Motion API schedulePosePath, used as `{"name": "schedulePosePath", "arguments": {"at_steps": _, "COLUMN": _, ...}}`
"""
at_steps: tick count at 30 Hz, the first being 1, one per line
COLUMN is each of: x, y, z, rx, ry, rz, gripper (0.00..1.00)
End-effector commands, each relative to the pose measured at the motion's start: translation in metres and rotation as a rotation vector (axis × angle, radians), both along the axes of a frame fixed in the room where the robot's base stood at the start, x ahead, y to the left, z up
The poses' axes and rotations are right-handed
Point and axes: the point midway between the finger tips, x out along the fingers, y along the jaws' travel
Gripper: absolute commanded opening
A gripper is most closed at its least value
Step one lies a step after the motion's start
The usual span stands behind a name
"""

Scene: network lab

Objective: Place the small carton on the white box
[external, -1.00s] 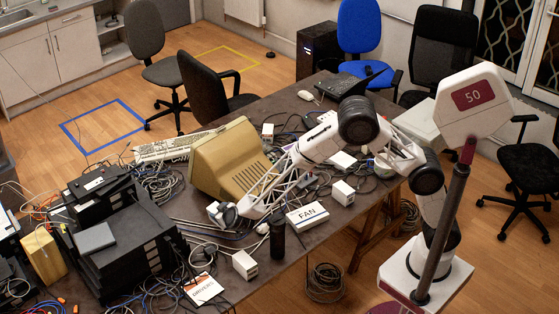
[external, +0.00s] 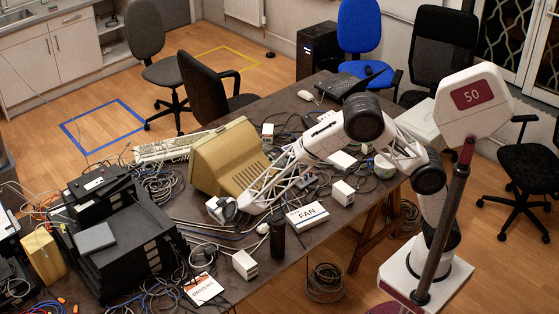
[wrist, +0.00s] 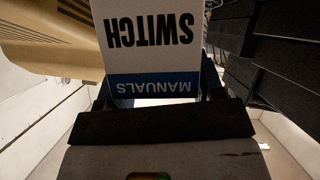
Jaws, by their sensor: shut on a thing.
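My gripper (wrist: 160,95) is shut on a white carton (wrist: 150,52) with a blue band, printed "SWITCH MANUALS"; the print is upside down in the wrist view. Its dark fingers stand on either side of the carton. In the external view my gripper (external: 228,212) is low over the table, in front of the beige monitor, and a small white shape shows at it. Whether the carton touches the table is unclear. Several white boxes lie apart from it: one printed "FAN" (external: 307,216), a plain cube (external: 245,264) and another cube (external: 343,192). I cannot tell which is the task's white box.
The beige monitor (external: 232,160) is close behind my gripper. Stacked black equipment (external: 125,248) stands left, with tangled cables. A dark cylinder (external: 277,238) stands in front, and a "DRIVERS" box (external: 202,289) lies near the front edge. Little of the table (external: 215,262) is clear.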

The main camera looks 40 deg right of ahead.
Motion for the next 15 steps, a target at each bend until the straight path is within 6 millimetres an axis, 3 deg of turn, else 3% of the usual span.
{"name": "schedulePosePath", "arguments": {"at_steps": 8, "x": 0.001, "y": -0.004, "z": 0.005, "rx": 0.002, "ry": -0.001, "rz": -0.008, "gripper": 0.05}}
{"name": "schedulePosePath", "arguments": {"at_steps": 15, "x": 0.002, "y": -0.028, "z": 0.028, "rx": 0.013, "ry": -0.003, "rz": -0.048, "gripper": 0.05}}
